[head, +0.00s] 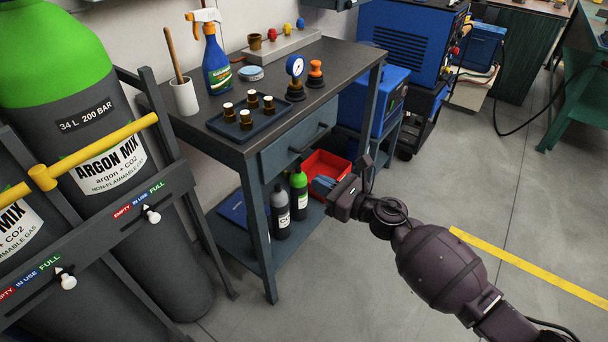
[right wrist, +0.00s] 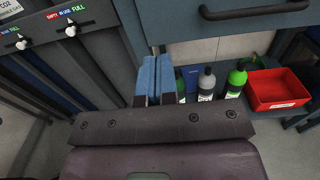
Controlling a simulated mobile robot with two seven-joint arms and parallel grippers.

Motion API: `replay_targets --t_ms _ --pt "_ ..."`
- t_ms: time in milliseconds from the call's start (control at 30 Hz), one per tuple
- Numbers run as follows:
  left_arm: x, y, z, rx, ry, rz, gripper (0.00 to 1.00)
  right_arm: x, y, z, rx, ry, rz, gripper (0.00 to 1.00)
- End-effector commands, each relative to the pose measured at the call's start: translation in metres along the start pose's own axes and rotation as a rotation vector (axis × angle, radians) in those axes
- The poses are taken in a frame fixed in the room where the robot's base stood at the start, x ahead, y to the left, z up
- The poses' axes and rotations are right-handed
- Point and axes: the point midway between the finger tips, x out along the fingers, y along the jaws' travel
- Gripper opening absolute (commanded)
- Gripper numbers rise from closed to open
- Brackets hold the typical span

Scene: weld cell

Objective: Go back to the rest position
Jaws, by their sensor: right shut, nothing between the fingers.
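My right gripper (head: 322,184) is shut and empty. It is in front of the work table's open side, below drawer height, with its blue fingertips overlapping the red bin in the head view. In the right wrist view the two blue fingers (right wrist: 154,78) lie side by side, pointing at the table's leg and drawer front. My right arm reaches in from the lower right. My left gripper is not in view.
The work table (head: 345,57) has a drawer and a lower shelf with a red bin (right wrist: 278,90) and several bottles (head: 299,193). Gas cylinders (head: 95,130) stand in a rack at the left. A blue welding machine (head: 405,40) is behind. The floor at the right is clear.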

Motion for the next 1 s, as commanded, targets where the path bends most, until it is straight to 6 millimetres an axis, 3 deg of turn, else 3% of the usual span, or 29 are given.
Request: replay_targets --t_ms 133,467,667,1000 --pt "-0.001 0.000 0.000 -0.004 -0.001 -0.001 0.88 -0.014 0.000 0.000 0.000 0.001 -0.001 0.00" --pt "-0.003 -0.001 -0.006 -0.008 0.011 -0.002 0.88 -0.024 0.003 0.000 0.057 -0.010 -0.019 0.00" --pt "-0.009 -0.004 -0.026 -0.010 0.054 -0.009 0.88 -0.062 0.016 0.004 0.408 -0.086 -0.132 0.00" --pt "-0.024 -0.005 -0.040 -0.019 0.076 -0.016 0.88 -0.160 0.043 -0.008 1.204 -0.303 -0.390 0.00"
